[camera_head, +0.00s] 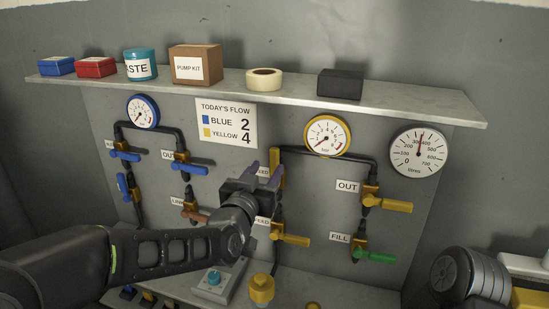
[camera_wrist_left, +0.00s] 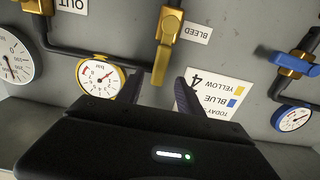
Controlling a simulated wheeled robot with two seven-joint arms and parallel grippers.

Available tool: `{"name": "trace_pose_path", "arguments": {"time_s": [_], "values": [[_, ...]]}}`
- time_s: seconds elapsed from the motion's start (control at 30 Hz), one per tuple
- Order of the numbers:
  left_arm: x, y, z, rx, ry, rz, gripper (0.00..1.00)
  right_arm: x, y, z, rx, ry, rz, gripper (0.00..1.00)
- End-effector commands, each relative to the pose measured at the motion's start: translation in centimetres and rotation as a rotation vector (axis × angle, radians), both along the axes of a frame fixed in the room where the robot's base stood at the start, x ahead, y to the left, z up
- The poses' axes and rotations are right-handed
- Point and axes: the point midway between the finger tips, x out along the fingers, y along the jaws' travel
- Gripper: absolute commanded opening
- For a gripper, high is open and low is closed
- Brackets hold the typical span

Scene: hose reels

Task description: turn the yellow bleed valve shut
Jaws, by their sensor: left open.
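The yellow bleed valve has a yellow lever (camera_head: 279,168) that stands upright, in line with its pipe, on the panel. It also shows in the left wrist view (camera_wrist_left: 162,62), beside its BLEED label (camera_wrist_left: 194,32). My left gripper (camera_head: 272,173) is in front of this valve and hides part of it and its label in the head view. In the left wrist view the gripper's two fingers (camera_wrist_left: 161,84) are apart, with the end of the lever in the gap between them. I cannot tell whether they touch it. My right gripper is not in view.
Close by are a lower yellow-levered valve (camera_head: 290,240), the OUT valve (camera_head: 387,204), the green FILL lever (camera_head: 375,257) and the yellow-rimmed gauge (camera_head: 327,135). Blue valves (camera_head: 190,167) are on the left. A shelf (camera_head: 420,102) with boxes and tape juts out above.

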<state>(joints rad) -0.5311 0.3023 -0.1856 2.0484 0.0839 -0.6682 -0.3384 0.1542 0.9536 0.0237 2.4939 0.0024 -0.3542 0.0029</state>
Motion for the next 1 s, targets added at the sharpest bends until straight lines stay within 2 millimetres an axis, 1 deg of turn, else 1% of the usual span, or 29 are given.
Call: {"name": "trace_pose_path", "arguments": {"time_s": [0.03, 0.2, 0.3, 0.4, 0.53, 0.77, 1.0], "values": [[0.7, -0.2, 0.1, 0.002, 0.002, 0.0, 0.44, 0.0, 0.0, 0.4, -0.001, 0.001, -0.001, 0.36], [3.2, -1.1, 0.2, 0.003, 0.001, -0.001, 0.44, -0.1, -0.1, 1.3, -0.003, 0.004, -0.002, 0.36], [4.6, -1.5, 0.2, 0.002, 0.0, -0.001, 0.44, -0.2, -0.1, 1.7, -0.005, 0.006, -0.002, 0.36], [5.6, -1.8, 0.1, 0.002, 0.002, -0.001, 0.44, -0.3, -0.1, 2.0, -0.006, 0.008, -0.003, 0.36], [6.1, -2.0, 0.0, 0.001, 0.001, -0.001, 0.44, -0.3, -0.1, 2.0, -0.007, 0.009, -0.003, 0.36], [6.1, -2.0, 0.0, 0.001, 0.001, -0.001, 0.43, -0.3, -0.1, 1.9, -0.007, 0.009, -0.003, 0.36], [6.0, -2.0, 0.0, 0.001, 0.001, -0.001, 0.23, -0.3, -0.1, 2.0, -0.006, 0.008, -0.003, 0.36]]}}
